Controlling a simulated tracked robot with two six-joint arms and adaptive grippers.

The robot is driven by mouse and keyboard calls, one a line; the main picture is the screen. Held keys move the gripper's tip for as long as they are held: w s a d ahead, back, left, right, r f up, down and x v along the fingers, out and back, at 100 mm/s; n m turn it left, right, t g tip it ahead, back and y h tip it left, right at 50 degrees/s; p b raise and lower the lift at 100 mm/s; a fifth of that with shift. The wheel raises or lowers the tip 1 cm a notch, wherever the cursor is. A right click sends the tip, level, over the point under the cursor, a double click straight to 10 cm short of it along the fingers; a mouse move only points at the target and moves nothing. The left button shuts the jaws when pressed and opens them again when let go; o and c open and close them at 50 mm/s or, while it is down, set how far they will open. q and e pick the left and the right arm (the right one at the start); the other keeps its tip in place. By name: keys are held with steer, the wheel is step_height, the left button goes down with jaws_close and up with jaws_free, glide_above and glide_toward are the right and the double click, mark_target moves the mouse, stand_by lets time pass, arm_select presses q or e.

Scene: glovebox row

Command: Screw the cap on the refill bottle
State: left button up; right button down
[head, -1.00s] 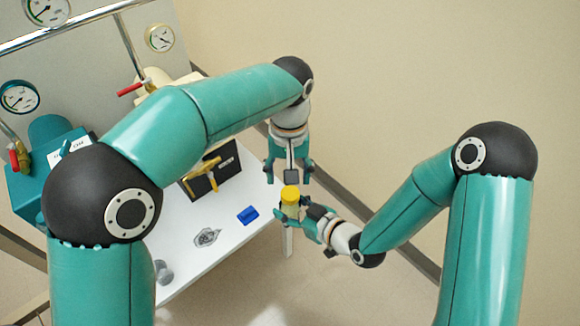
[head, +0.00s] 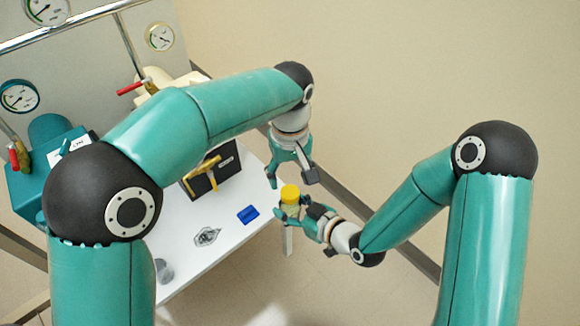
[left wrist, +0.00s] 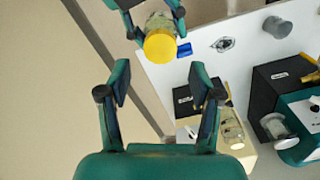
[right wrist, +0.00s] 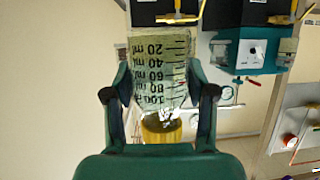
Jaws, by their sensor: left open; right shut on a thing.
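The refill bottle (head: 290,209) is a clear cylinder with ml marks, which read upside down on the bottle in the right wrist view (right wrist: 160,72). The yellow cap (head: 290,193) sits on its top end; I cannot tell how tight it is. The cap faces my left gripper in the left wrist view (left wrist: 160,46). My right gripper (head: 301,216) is shut around the bottle's body, below the cap. My left gripper (head: 292,180) is open and empty, just above and apart from the cap, its fingers spread in the left wrist view (left wrist: 160,92).
A white table (head: 222,264) stands to the left, bearing a blue block (head: 248,214), a grey flat emblem (head: 207,236), a grey cylinder (head: 164,271) and a black box (head: 229,164) with a gold handle. Gauges and red-handled valves line the back left. Open floor lies below.

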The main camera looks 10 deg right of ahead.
mark_target(290, 191)
arm_select(q)
step_height(290, 191, down, 6)
steer(key=shift+r, duration=0.1)
stand_by(0.4)
steer(key=c, duration=1.2)
steer(key=m, duration=0.5)
steer(key=shift+m, duration=0.4)
steer(key=m, duration=0.6)
steer(key=o, duration=1.3)
steer(key=shift+r, duration=0.1)
